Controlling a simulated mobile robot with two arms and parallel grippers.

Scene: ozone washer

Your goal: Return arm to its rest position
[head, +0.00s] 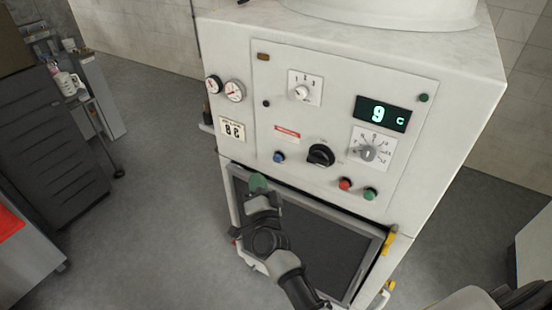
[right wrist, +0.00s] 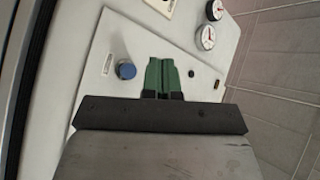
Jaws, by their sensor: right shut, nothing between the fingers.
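My right gripper (head: 258,183) shows in the head view in front of the white ozone washer (head: 450,130), at the top left of its dark door panel (head: 325,245). Its green fingertips are together with nothing between them. In the right wrist view the green fingers of the gripper (right wrist: 162,76) are shut, with the washer's panel behind them. A blue button (right wrist: 126,70) shows left of the fingers there. The same blue button (head: 279,157) is just above and right of the gripper in the head view. My left gripper is in neither view.
The washer front carries a black knob (head: 320,155), a red button (head: 345,184), a green button (head: 370,194), gauges (head: 235,91) and a display (head: 383,113) reading 9 C. A dark drawer cabinet (head: 45,145) stands at left. Grey floor (head: 155,170) between them is clear.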

